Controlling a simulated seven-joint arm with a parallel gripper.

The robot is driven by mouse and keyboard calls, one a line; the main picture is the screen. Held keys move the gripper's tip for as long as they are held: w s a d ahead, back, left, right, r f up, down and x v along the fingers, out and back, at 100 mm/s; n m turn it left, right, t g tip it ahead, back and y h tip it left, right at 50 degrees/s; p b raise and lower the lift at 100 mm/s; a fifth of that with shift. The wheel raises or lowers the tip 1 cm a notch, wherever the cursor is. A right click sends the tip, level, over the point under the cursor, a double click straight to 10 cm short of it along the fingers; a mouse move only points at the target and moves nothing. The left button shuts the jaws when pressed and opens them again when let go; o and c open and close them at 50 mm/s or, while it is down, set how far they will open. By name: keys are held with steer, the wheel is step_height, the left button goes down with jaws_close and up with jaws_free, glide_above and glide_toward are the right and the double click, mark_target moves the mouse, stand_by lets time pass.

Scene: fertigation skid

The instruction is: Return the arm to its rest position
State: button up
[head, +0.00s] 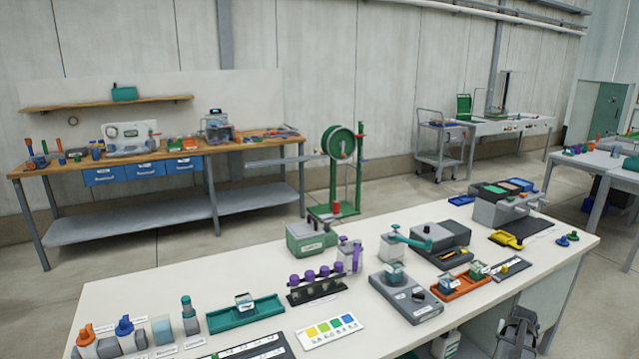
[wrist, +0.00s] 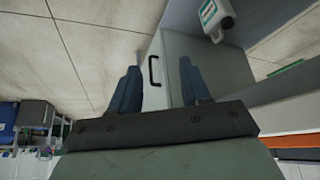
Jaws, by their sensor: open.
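My gripper (wrist: 160,84) shows in the wrist view with its two dark blue fingers apart and nothing between them. Behind the fingers is a pale grey cabinet side with a black handle (wrist: 154,71). Part of my arm (head: 517,335) shows in the head view, low beside the front edge of the white workbench (head: 245,284). My fingertips cannot be made out in the head view.
The workbench carries a teal tray (head: 246,314), a purple-capped vial rack (head: 316,287), a grey scale (head: 406,297) and an orange tray (head: 461,285). A wooden bench (head: 250,145) stands along the wall.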

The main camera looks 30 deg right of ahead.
steer(key=a+f+m, duration=0.2)
steer(key=a+f, duration=0.5)
steer(key=f, duration=0.2)
steer(key=w+a+f+n+g+y, duration=0.15)
steer(key=a+f, duration=0.35)
steer(key=a, duration=0.7)
steer(key=w+a+f+n+y, duration=0.25)
steer(key=a+f, duration=0.25)
steer(key=a, duration=0.6)
steer(key=w+a+f+n+g+y, duration=0.1)
steer(key=w+a+f, duration=0.3)
steer(key=a, duration=0.8)
steer(key=s+a+f+n+g, duration=0.2)
steer(key=s+a+n+g, duration=0.1)
steer(key=s+a, duration=0.8)
steer(key=s+a+f+n+g, duration=0.3)
steer(key=s+a+n, duration=0.3)
steer(key=s+a, duration=0.5)
steer(key=a+g, duration=0.1)
steer(key=a, duration=0.7)
steer(key=shift+s+f, duration=0.2)
steer(key=shift+f, duration=0.05)
